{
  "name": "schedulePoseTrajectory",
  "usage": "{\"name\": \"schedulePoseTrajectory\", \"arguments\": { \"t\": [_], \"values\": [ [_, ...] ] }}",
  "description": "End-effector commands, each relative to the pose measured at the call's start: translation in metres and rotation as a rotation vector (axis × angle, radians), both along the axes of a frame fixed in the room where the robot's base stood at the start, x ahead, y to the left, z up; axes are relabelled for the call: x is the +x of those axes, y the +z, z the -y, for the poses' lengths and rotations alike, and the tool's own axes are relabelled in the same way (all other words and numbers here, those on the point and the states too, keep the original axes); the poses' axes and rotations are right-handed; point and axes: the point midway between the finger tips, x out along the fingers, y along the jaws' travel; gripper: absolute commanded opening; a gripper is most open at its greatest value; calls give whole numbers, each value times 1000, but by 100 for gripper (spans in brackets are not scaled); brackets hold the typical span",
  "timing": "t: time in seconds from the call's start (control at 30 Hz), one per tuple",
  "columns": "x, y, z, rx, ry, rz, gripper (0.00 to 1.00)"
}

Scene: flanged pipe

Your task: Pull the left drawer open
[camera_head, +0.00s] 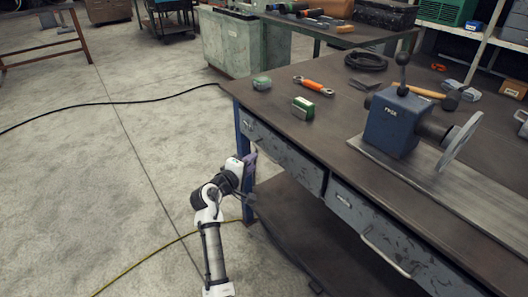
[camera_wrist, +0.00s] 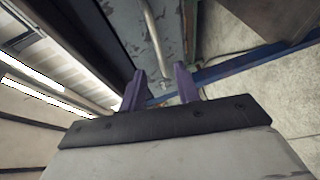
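The left drawer (camera_head: 285,152) is a worn grey front under the left part of the workbench top (camera_head: 330,135), and it looks shut. Its handle is not clear in the head view. In the wrist view a metal bar handle (camera_wrist: 152,38) runs along the grey drawer front (camera_wrist: 128,28), and its lower end shows between my fingers. My gripper (camera_head: 250,160) is near the left end of this drawer. In the wrist view my gripper (camera_wrist: 159,72) has its two purple fingers apart with nothing clamped. I cannot tell how far the fingertips are from the handle.
The right drawer (camera_head: 375,235) with its bar handle (camera_head: 387,252) is beside the left one. A blue bench leg (camera_head: 244,150) stands close to my gripper. A lower shelf (camera_head: 310,235) lies below. A blue vise-like machine (camera_head: 393,120) and a green box (camera_head: 303,108) stand on top. Floor to the left is open.

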Motion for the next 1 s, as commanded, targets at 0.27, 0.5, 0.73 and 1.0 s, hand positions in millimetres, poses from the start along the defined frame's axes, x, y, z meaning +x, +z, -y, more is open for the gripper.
{"name": "schedulePoseTrajectory", "arguments": {
  "t": [0.27, 0.5, 0.73, 1.0],
  "values": [
    [50, -9, 30, 4, -2, 1, 32],
    [72, -15, 43, 2, 1, 1, 32],
    [76, -16, 45, 2, 2, 3, 32],
    [76, -16, 45, 2, 2, 3, 14]
  ]
}}
